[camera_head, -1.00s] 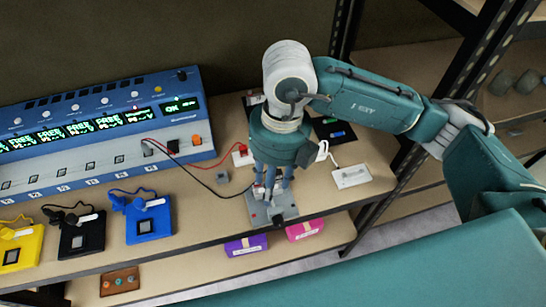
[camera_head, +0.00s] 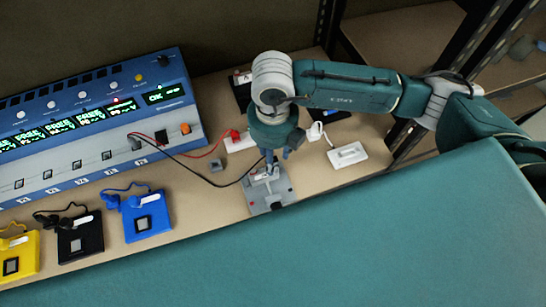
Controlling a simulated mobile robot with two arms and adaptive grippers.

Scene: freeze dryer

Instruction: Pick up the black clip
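My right gripper (camera_head: 274,163) comes in from the right and points down over a small grey plate (camera_head: 283,199). Its fingers are partly hidden by the wrist, and I cannot tell whether they are open or shut. A black wire (camera_head: 207,179) runs from the blue panel to the fingers. The black clip at its end is not clearly visible; the gripper hides that spot. A small pale piece shows at the fingertips on the plate. My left gripper is not in view.
The blue panel (camera_head: 90,125) with lit displays stands at the left. Blue (camera_head: 147,215), black (camera_head: 80,238) and yellow (camera_head: 18,255) blocks line the front edge. A red wire (camera_head: 205,153) ends at a white block (camera_head: 240,143). A white switch (camera_head: 347,156) lies right of the gripper.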

